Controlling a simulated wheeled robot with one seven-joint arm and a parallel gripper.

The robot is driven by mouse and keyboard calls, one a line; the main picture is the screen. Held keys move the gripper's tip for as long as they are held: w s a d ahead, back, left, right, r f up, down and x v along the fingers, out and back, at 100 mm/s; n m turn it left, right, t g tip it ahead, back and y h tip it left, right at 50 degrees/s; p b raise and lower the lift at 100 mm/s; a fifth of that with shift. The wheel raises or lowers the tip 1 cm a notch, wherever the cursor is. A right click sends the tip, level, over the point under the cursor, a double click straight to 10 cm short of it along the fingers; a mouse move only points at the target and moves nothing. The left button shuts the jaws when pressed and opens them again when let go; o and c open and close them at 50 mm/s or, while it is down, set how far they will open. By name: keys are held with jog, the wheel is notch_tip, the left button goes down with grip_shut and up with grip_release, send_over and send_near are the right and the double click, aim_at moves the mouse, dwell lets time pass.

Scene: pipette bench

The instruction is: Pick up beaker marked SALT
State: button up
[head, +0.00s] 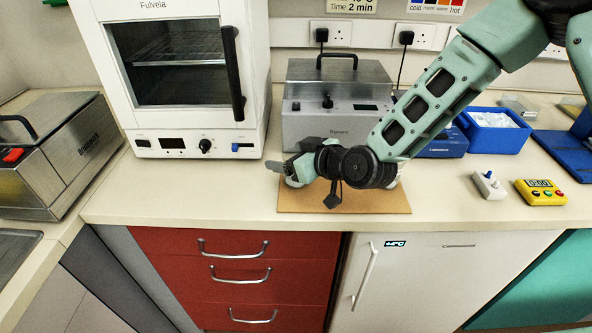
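My gripper (283,167) is over the left part of a brown board (345,202) on the bench, with its fingers pointing left. I cannot tell whether the fingers are open or shut. A small part of a pale, glassy object (293,182) shows just under the gripper, at the board's left back edge. Another small pale bit (391,184) shows at the right, behind my wrist. No SALT marking is readable, so I cannot tell whether either is the beaker. My wrist and forearm hide most of the board's back part.
A white oven (188,145) stands at the left and a grey metal box (305,125) stands behind the board. A blue container (492,140), a small grey device (488,185) and a yellow timer (540,192) are to the right. The bench front left of the board is clear.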

jog(key=c, duration=0.9)
jog(key=shift+o, duration=0.2)
jog(key=shift+r, duration=0.15)
